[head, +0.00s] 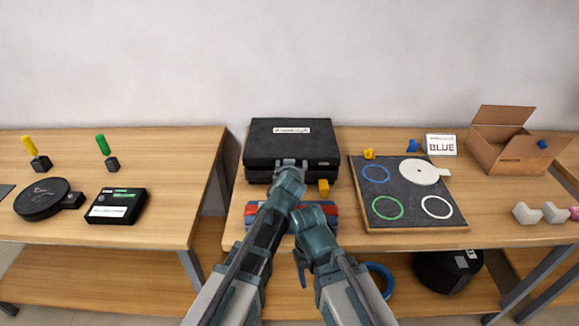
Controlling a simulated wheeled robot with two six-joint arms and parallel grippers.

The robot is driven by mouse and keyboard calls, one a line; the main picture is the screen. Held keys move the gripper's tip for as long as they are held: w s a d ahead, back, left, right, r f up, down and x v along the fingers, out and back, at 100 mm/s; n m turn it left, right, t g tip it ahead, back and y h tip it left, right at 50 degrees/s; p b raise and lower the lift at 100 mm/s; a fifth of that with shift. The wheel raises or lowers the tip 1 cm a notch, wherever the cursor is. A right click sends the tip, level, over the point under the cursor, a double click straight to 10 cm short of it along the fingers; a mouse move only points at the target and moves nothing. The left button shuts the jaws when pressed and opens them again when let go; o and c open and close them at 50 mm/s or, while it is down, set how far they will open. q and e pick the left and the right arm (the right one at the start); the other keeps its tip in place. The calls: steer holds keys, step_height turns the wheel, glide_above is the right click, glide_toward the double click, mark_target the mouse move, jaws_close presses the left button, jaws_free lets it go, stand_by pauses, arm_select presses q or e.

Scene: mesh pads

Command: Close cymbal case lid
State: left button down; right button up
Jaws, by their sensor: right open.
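The black cymbal case (258,172) sits at the back of the middle table. Its lid (262,140), with a white label, lies down over the base; I cannot tell whether a small gap is left at the front seam.
A yellow block (323,187) stands just right of my gripper. A dark board (390,190) with coloured rings lies to the right, near an open cardboard box (515,150). A red and blue item (252,212) lies partly hidden under the arms. The left table (60,240) is separate.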

steer(key=shift+s+f, duration=0.1)
steer(key=shift+f, duration=0.35)
